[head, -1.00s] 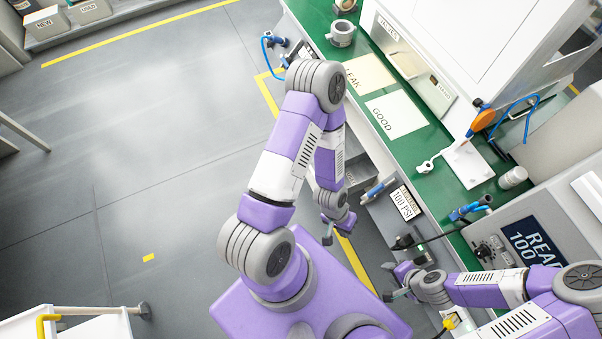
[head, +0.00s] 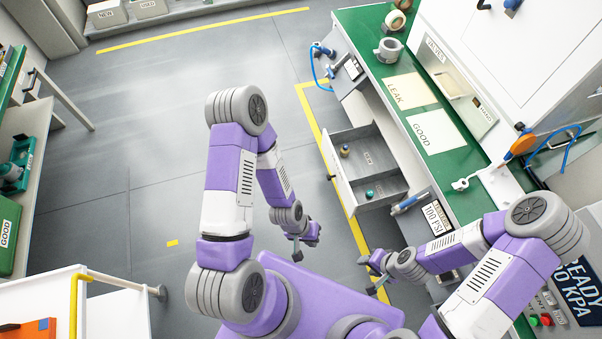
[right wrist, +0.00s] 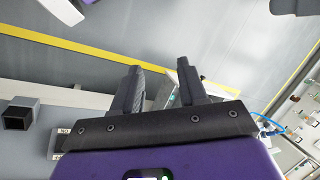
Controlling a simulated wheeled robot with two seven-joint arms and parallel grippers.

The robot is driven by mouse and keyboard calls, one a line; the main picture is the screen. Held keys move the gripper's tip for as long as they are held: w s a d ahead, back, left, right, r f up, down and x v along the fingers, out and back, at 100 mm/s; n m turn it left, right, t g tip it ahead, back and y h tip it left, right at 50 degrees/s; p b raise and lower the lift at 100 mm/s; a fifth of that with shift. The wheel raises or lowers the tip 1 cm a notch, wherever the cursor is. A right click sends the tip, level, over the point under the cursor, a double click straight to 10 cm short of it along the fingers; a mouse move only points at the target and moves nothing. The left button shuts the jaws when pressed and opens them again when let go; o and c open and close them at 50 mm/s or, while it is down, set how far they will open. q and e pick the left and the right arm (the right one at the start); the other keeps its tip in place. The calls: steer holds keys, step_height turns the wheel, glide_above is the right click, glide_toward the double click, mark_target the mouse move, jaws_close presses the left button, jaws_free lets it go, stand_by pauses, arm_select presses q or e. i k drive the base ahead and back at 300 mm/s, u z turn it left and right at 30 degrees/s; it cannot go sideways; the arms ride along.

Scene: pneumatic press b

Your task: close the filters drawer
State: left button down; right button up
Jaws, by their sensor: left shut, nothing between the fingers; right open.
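An open drawer (head: 374,150) juts out from under the green bench in the head view. It has a pale front panel with a dark handle, and grey compartments holding a few small parts, one brownish and one teal. I cannot read a name on its front. My left gripper (head: 297,252) is shut and empty, below and left of the drawer front, apart from it. My right gripper (head: 370,273) is below the drawer, near the yellow floor line, apart from it. In the right wrist view the right gripper (right wrist: 160,68) is open with nothing held.
The green bench (head: 440,160) carries LEAK (head: 408,90) and GOOD (head: 437,133) sheets and a mug-like roll (head: 388,50). A white cart (head: 110,310) stands lower left. Floor left of the drawer is clear.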

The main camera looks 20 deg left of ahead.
mark_target(370, 163)
steer(key=u, duration=0.4)
steer(key=i, duration=0.5)
steer(key=z, duration=0.55)
steer(key=k, duration=1.15)
steer(key=u, duration=0.55)
steer(key=i, duration=1.65)
steer(key=z, duration=0.75)
